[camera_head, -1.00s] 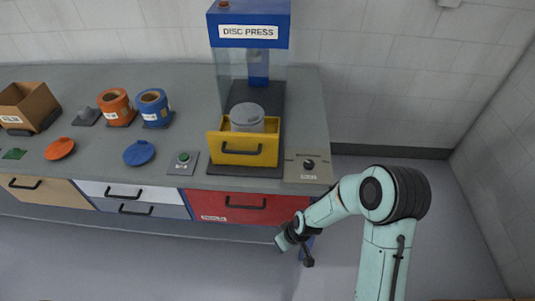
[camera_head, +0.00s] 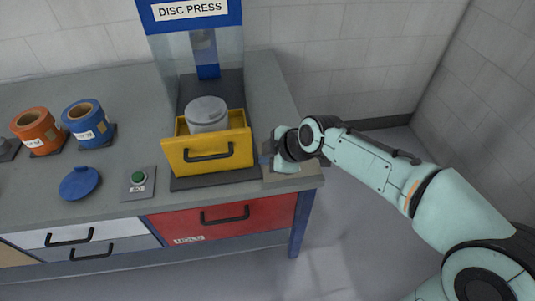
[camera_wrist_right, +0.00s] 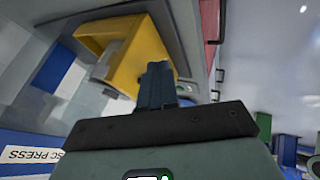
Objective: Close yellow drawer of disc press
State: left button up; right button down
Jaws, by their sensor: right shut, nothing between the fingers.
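The yellow drawer (camera_head: 208,156) of the disc press (camera_head: 190,12) stands pulled out toward the front, with a black handle on its face. A grey round canister (camera_head: 206,114) sits in it. My right gripper (camera_head: 268,152) is just right of the drawer, over the panel at the counter's right end. In the right wrist view the gripper (camera_wrist_right: 157,70) is shut and empty, its fingertips pointing toward the yellow drawer (camera_wrist_right: 130,55). I cannot tell whether they touch it. My left gripper is not in view.
A red drawer (camera_head: 222,217) is below the counter edge.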

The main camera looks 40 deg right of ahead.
jog(key=shift+w+d+f, duration=0.25)
jog(key=shift+w+f, duration=0.6)
jog(key=shift+w, duration=0.35)
jog(key=shift+w+d+f, duration=0.3)
jog(key=shift+w+f, duration=0.55)
jog(key=shift+w, duration=0.4)
jog(key=shift+w+d+f, duration=0.25)
jog(key=shift+w+f, duration=0.6)
jog(key=shift+w, duration=0.35)
jog(key=shift+w, duration=0.1)
